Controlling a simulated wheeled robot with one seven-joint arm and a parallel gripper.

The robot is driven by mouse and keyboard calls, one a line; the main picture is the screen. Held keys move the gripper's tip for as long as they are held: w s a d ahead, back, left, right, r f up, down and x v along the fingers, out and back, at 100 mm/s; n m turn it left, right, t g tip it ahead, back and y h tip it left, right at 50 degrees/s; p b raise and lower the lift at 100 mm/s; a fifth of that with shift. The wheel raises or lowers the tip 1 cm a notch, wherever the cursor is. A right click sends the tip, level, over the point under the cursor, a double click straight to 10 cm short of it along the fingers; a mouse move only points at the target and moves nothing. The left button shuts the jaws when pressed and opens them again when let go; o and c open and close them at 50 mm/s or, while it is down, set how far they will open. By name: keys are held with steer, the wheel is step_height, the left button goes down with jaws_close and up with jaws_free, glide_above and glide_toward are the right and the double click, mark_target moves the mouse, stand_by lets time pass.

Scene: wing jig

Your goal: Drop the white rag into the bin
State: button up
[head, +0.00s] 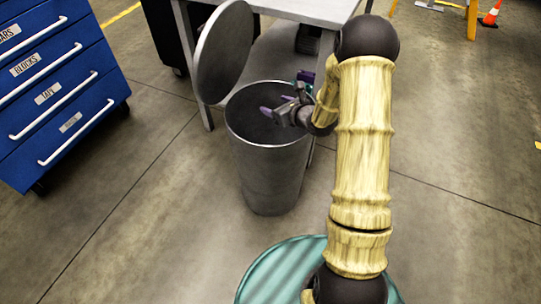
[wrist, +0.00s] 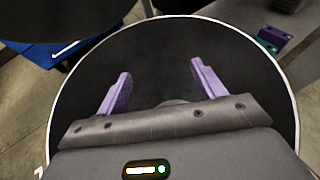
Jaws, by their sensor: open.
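The bin (head: 270,180) is a grey metal cylinder standing on the floor, with its round lid (head: 222,52) tilted up at the back left. My gripper (head: 275,104) is over the bin's mouth, pointing toward it. In the wrist view the two purple fingers (wrist: 160,70) are spread wide, with the bin's dark inside (wrist: 240,70) filling the space behind them. No rag can be made out between the fingers. The white rag is not seen in either view; the bin's bottom is too dark to tell what lies there.
A workbench (head: 300,10) with a lower shelf stands behind the bin. Small teal and purple parts (wrist: 272,38) lie beyond the rim. A blue drawer cabinet (head: 60,90) stands at left. An orange cone (head: 490,14) is far right. Floor left of the bin is clear.

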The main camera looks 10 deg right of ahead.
steer(key=p+v, duration=0.3)
steer(key=v, duration=1.4)
steer(key=shift+s+d+p, duration=0.15)
steer(key=shift+s+p, duration=0.05)
steer(key=shift+p, duration=0.2)
